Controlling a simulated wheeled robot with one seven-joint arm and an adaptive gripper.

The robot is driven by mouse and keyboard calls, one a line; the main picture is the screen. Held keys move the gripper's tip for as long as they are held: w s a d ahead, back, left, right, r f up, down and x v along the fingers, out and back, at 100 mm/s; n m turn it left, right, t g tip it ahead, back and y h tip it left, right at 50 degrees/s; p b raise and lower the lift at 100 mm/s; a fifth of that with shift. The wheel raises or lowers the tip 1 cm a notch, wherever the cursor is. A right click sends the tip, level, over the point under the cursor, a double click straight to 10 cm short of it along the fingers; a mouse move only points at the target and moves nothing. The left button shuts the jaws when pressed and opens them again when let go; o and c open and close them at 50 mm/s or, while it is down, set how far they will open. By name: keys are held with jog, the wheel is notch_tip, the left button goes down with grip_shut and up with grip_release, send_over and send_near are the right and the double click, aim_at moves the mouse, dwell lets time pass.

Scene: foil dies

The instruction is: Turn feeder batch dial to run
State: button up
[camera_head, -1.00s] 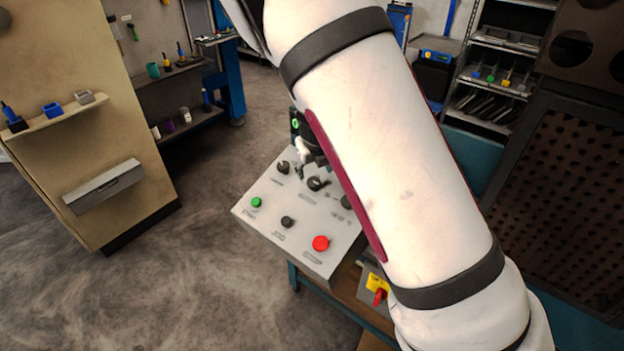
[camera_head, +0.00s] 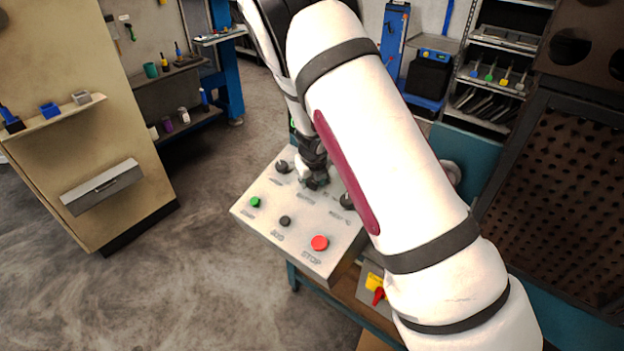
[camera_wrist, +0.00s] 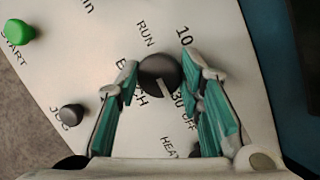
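The feeder batch dial (camera_wrist: 158,73) is a round dark knob on the pale control panel (camera_head: 262,222). In the wrist view the print RUN is above it and BATCH, partly covered, is at its lower left. A pale pointer mark on the knob points down and slightly right. My gripper (camera_wrist: 160,78) has its teal-padded fingertips on either side of the knob, very close to it; they look open, with contact not clear.
The panel also bears a dark knob (camera_head: 282,167) at left, another (camera_head: 347,200) at right, a green START button (camera_head: 255,202), a black JOG button (camera_head: 285,221) and a red STOP button (camera_head: 319,242).

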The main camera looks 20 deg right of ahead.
jog(key=c, duration=0.4)
